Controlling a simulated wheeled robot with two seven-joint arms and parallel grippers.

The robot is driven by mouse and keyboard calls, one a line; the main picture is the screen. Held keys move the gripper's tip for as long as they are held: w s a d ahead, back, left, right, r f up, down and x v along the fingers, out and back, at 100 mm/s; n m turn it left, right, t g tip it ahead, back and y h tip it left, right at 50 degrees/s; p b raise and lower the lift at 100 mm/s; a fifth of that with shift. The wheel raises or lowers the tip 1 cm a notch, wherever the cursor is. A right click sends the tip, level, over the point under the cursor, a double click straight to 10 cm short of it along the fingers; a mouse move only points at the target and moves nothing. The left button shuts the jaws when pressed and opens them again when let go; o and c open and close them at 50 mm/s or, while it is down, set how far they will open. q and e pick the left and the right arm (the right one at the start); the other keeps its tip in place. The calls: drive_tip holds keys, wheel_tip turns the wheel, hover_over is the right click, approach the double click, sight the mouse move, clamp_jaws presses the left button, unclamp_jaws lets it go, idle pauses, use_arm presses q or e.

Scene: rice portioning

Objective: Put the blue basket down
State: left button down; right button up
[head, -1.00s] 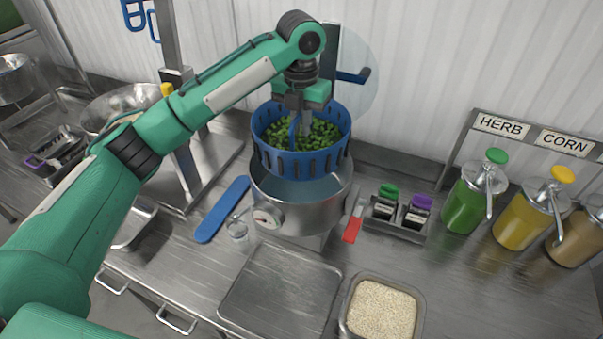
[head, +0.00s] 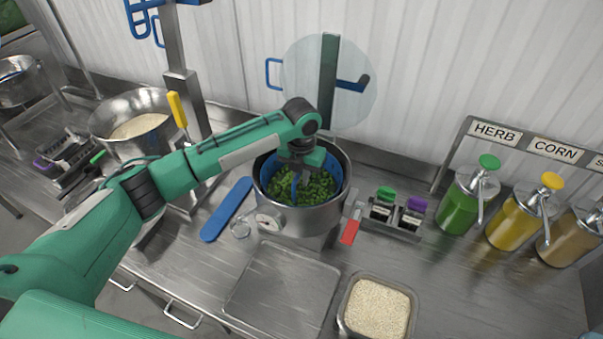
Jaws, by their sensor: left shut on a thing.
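The blue basket (head: 333,165), full of chopped green pieces (head: 318,186), sits down inside the round steel pot (head: 310,219) in the middle of the counter. Only its upper inner wall shows above the green pieces; its outer side is hidden by the pot. My left gripper (head: 296,178) reaches down over the basket and is shut on its blue handle. The fingertips are partly hidden by the wrist. My right gripper is not in view.
An empty steel tray (head: 283,283) and a tray of white grains (head: 378,309) lie in front. A blue paddle (head: 227,209) is left of the pot. A red-handled tool (head: 350,231) and a small rack (head: 394,227) are right. Sauce pump jars (head: 466,199) stand further right.

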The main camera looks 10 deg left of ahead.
use_arm(q)
drive_tip(key=shift+f, duration=0.1)
drive_tip(key=c, duration=1.5)
unclamp_jaws()
drive_tip(key=shift+f, duration=0.15)
